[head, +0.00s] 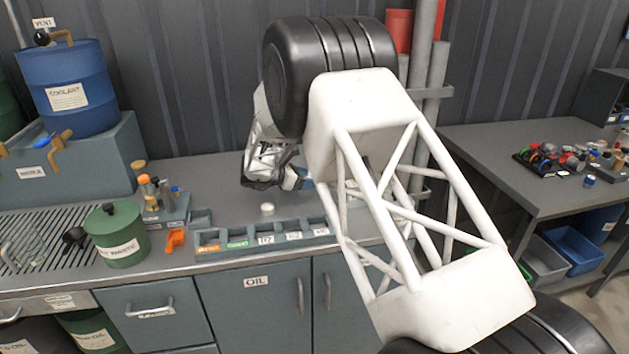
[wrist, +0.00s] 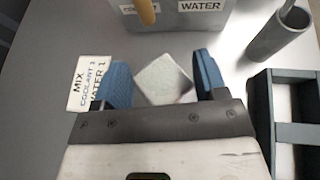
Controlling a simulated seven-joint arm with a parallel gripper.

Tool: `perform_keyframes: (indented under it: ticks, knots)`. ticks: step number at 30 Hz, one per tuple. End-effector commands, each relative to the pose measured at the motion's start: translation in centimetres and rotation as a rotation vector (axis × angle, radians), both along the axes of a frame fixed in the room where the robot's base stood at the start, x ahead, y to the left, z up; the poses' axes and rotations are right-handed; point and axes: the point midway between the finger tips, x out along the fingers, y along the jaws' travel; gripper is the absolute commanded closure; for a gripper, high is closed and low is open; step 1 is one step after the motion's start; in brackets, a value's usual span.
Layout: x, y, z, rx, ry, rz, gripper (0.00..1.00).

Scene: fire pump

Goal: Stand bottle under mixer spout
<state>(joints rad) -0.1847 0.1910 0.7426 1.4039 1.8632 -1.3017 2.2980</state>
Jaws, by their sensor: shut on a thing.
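My gripper (wrist: 163,80) has its blue fingers on either side of a pale, square-looking thing that appears to be the bottle (wrist: 165,82). It is seen nearly end-on, so its lower part and its height over the bench cannot be told. In the head view my arm blocks that area.
A MIX card (wrist: 88,82) lies left of the fingers. A grey tube (wrist: 277,38) and a dark compartment tray (wrist: 290,115) are to the right. In the head view, a labelled rack (head: 262,237) lines the bench front; a green waste can (head: 117,235) and blue coolant drum (head: 68,88) stand left.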

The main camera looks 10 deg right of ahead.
Motion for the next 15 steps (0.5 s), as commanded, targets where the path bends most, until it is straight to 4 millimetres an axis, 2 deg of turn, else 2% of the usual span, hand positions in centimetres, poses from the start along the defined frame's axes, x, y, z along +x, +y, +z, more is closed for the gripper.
perform_keyframes:
  ticks: [8, 10, 15]
  knots:
    - [0.6, -3.4, 0.0, 0.001, 0.001, -0.001, 0.57]
    - [0.6, -3.2, -0.8, 0.001, 0.002, 0.001, 0.57]
    - [0.6, -3.2, -1.2, 0.000, 0.000, 0.000, 0.57]
